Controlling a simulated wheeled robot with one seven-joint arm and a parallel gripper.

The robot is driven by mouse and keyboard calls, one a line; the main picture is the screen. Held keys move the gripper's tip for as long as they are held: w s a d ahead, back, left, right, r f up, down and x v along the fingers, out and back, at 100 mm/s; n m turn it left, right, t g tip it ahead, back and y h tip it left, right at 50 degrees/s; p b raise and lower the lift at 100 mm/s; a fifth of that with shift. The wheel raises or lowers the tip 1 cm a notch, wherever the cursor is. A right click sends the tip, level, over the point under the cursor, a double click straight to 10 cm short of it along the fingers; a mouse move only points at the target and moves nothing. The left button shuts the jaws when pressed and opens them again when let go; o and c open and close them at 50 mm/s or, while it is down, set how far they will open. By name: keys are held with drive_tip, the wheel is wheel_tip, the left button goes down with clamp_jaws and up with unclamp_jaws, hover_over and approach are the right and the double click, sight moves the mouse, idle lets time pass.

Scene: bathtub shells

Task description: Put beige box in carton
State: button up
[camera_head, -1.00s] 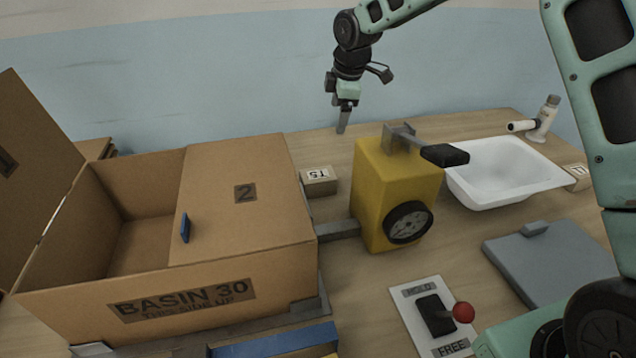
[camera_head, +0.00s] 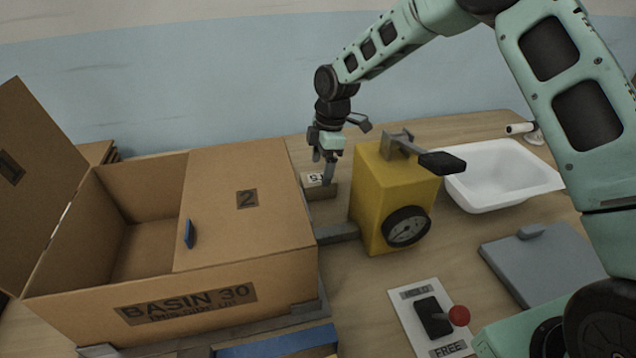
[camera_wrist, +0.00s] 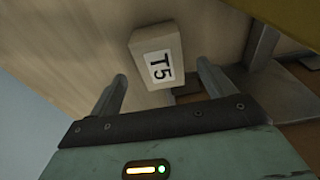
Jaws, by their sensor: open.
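The small beige box (camera_head: 320,190), with a white T5 label, stands on the table between the carton and the yellow machine. It also shows in the wrist view (camera_wrist: 156,46), ahead of and between my fingertips. My gripper (camera_head: 329,172) is open and empty, pointing down over the box; in the wrist view its two fingers (camera_wrist: 160,84) are spread apart. The cardboard carton (camera_head: 168,296), marked BASIN 30, is on the left. Its left flap (camera_head: 40,165) stands up, the flap marked 2 (camera_head: 245,220) lies closed over the right part, and the left part is open.
A yellow machine (camera_head: 373,205) with a gauge and black-ended lever stands close right of the box. Beyond it are a white basin (camera_head: 490,175) and a grey plate (camera_head: 545,268). A HOLD/FREE switch panel (camera_head: 425,318) with a red knob is in front. A blue bar (camera_head: 275,345) lies before the carton.

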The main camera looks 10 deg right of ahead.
sight(319, 177)
drive_tip(key=f+p, duration=0.1)
drive_tip(key=f, duration=0.1)
drive_tip(key=a+f, duration=0.1)
drive_tip(key=f, duration=0.1)
drive_tip(key=shift+f+p, duration=0.3)
drive_tip(key=shift+p, duration=0.05)
drive_tip(key=shift+f, duration=0.45)
drive_tip(key=shift+f, duration=0.25)
drive_tip(key=c, duration=1.3)
drive_tip(key=shift+r, duration=0.1)
